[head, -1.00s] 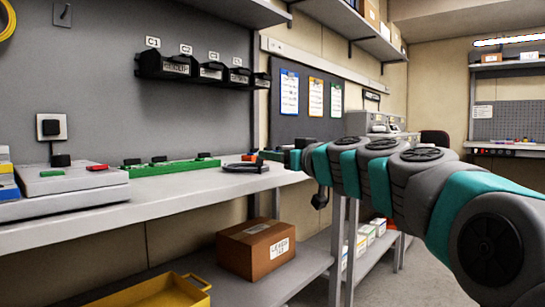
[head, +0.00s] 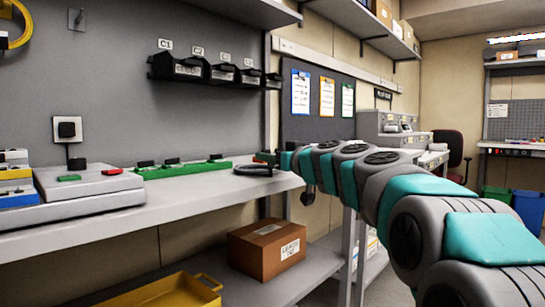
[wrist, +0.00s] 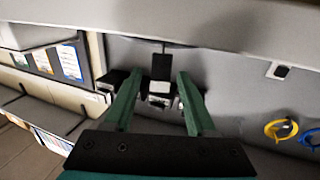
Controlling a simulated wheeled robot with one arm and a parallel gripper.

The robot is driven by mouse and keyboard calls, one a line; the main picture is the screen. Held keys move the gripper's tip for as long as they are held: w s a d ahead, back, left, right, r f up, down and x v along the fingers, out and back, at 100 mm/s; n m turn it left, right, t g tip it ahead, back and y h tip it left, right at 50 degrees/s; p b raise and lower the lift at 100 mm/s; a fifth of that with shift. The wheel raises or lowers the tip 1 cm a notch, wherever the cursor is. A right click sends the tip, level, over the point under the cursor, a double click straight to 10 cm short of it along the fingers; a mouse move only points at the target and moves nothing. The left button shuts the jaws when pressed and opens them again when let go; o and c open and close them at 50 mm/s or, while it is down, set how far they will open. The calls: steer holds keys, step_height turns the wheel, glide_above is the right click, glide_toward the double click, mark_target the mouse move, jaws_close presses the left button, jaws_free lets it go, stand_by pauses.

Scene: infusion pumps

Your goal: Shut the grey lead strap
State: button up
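A dark coiled lead (head: 260,170) lies on the grey bench (head: 225,190) near its right end. I cannot make out a grey strap on it or whether one is open or shut. My gripper (head: 287,161) is at the far end of my arm in the head view, just right of the coil in the picture; its fingers are too small to tell there. In the wrist view my gripper (wrist: 156,75) has two green fingers set wide apart, with nothing held between them. The coil does not show clearly in the wrist view.
Green strips with black knobs (head: 172,169) and a grey device (head: 88,184) stand on the bench to the left. Black bins (head: 205,71) hang on the wall. A cardboard box (head: 268,247) and a yellow tray (head: 165,293) are below the bench.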

jaws_close()
steer(key=shift+r+p, duration=0.2)
steer(key=shift+p, duration=0.35)
steer(key=p, duration=0.2)
steer(key=g+p, duration=0.1)
steer(key=p, duration=0.1)
steer(key=shift+w+r+h, duration=0.2)
steer(key=shift+r+h, duration=0.15)
steer(key=shift+h, duration=0.05)
steer(key=p, duration=0.2)
steer(key=g+h+p, duration=0.1)
steer(key=p, duration=0.2)
steer(key=shift+w+a+g, duration=0.2)
steer(key=shift+w+g, duration=0.05)
steer(key=shift+g, duration=0.05)
steer(key=shift+w+a+f+g+h+p, duration=0.15)
steer(key=shift+f+g+h+p, duration=0.1)
steer(key=shift+g+h+p, duration=0.25)
steer(key=shift+w+a+f+g+h+p, duration=0.1)
steer(key=shift+w+f+g+h+p, duration=0.15)
steer(key=shift+g+p, duration=0.4)
steer(key=shift+w+a+g+h+p, duration=0.15)
steer(key=shift+g+h+p, duration=0.3)
steer(key=shift+g+h, duration=0.15)
steer(key=shift+w+a+f+g+h+p, duration=0.1)
steer(key=shift+a+f+g+h+p, duration=0.1)
steer(key=shift+g+h+p, duration=0.45)
